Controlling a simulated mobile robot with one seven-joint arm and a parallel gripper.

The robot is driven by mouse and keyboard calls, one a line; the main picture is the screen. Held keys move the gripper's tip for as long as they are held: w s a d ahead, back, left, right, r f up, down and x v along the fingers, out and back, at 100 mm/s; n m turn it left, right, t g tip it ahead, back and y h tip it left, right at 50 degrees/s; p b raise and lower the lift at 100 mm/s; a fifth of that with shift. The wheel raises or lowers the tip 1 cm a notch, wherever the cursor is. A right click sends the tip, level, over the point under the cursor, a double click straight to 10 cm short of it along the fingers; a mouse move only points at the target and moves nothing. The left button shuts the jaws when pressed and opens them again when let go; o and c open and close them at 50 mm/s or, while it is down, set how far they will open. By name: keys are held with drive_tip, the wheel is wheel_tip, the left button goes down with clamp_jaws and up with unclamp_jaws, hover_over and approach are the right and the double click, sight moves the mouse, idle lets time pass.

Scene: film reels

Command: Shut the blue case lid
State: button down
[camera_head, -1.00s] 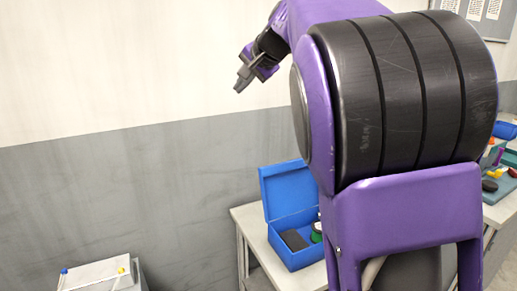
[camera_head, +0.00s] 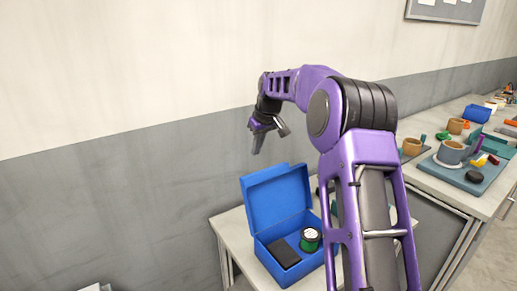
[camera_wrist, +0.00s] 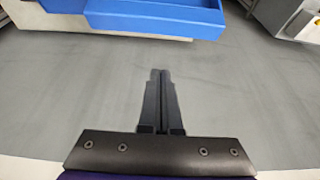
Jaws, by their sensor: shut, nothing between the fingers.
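The blue case (camera_head: 300,262) stands on the near table, with its lid (camera_head: 277,199) raised upright at the back. Inside it lie a dark block (camera_head: 284,254) and a green-and-black reel (camera_head: 310,238). My gripper (camera_head: 256,150) hangs above and a little left of the lid, apart from it, with its fingers pointing down. In the wrist view the two fingers (camera_wrist: 160,75) are together with nothing between them. Blue parts of the case (camera_wrist: 155,18) show at the top of that view, ahead of the fingertips.
The near table (camera_head: 233,230) has bare top left of the case. A long table at the right holds a teal tray (camera_head: 455,176), mugs (camera_head: 412,146), a blue bin (camera_head: 477,113) and several small things. The wall is close behind the case.

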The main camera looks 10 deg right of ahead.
drive_tip(key=x, duration=0.8)
drive_tip(key=s, duration=0.1)
drive_tip(key=s+d+r, duration=0.1)
drive_tip(key=s, duration=0.1)
drive_tip(key=shift+s+d+r, duration=0.25)
drive_tip(key=shift+s+r, duration=0.05)
drive_tip(key=shift+r, duration=0.05)
drive_tip(key=shift+b, duration=0.3)
